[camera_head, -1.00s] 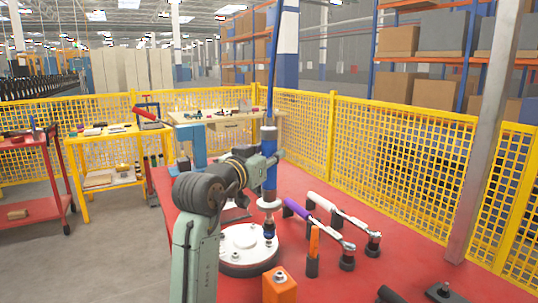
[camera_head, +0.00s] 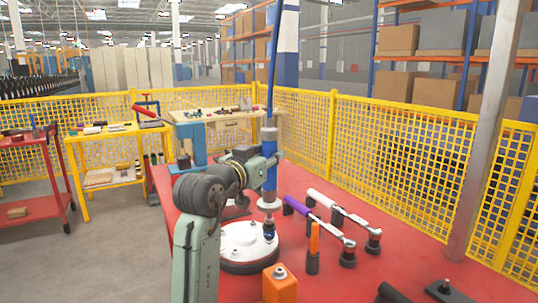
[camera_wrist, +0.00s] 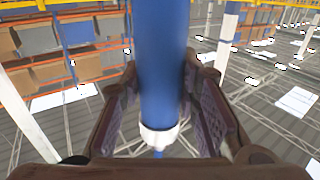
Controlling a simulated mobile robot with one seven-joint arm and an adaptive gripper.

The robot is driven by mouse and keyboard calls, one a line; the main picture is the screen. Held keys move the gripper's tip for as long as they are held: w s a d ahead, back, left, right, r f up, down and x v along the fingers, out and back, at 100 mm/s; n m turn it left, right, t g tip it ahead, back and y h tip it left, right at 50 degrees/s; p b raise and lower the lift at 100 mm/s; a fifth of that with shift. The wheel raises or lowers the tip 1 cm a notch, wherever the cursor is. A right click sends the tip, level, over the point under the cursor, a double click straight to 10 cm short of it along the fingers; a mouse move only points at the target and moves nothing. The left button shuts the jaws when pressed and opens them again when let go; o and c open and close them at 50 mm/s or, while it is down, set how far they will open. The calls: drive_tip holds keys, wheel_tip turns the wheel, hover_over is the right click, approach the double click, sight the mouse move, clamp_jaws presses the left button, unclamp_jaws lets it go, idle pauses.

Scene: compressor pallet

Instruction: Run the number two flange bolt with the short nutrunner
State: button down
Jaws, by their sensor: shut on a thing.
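My gripper (camera_head: 270,160) is shut on a blue nutrunner (camera_head: 269,178), which hangs upright with a white collar near its lower end and a hose rising above. In the wrist view, the blue body (camera_wrist: 162,70) stands between my two dark fingers. The flange (camera_head: 243,238), a pale round plate on a dark base, lies on the red table below. The tool's dark socket (camera_head: 268,226) is at the flange's right rim, over or at a bolt (camera_head: 269,236). I cannot tell whether they touch. I cannot read bolt numbers.
Purple-handled (camera_head: 297,207) and white-handled (camera_head: 325,200) tools lie to the right on the red table (camera_head: 340,275). An orange-handled tool (camera_head: 314,240) stands in front of them. An orange block (camera_head: 280,286) stands in front of the flange. A yellow mesh fence (camera_head: 400,150) is behind.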

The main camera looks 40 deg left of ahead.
sight(266, 143)
drive_tip(key=shift+f+b, duration=0.75)
drive_tip(key=shift+f, duration=0.55)
idle(1.5)
drive_tip(key=shift+r, duration=0.15)
drive_tip(key=shift+r+p, duration=1.9)
drive_tip(key=shift+r, duration=0.8)
